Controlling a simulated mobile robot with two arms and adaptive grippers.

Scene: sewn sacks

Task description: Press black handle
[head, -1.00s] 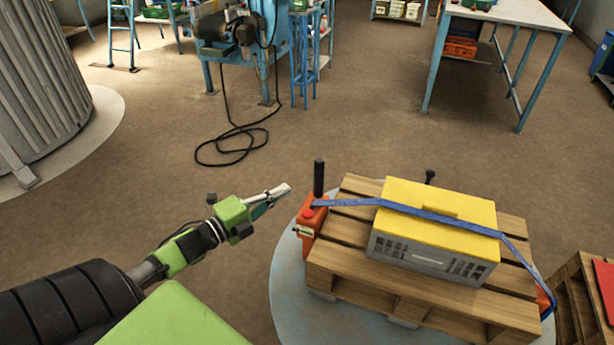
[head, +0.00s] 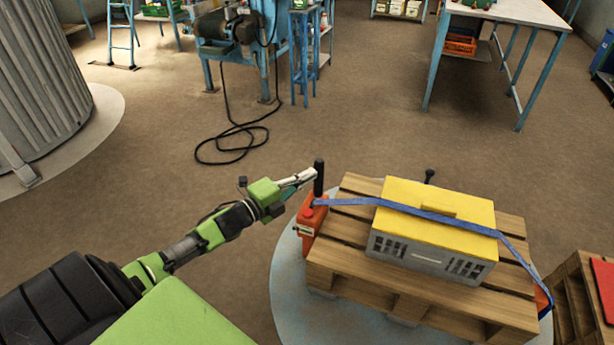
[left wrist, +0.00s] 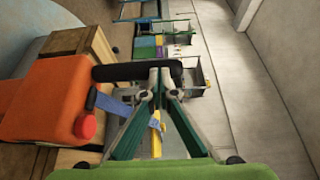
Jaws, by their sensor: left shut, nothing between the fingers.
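The black handle (head: 319,178) stands upright on the orange device (head: 308,217) at the left edge of the wooden pallet. In the left wrist view the black handle (left wrist: 125,72) lies across the picture, out from the orange body (left wrist: 48,98) with its red button (left wrist: 85,126). My left gripper (head: 312,174) is shut and empty, its tips right at the upper part of the handle. In the left wrist view the closed fingertips (left wrist: 160,75) overlap the handle; I cannot tell whether they touch it. My right gripper is not in view.
A blue strap (head: 435,216) runs from the orange device over a yellow-lidded grey crate (head: 440,262) on the pallet (head: 360,277). The pallet stands on a round grey-blue platform (head: 290,290). A black cable (head: 232,145) lies on the floor behind. The floor left of the platform is clear.

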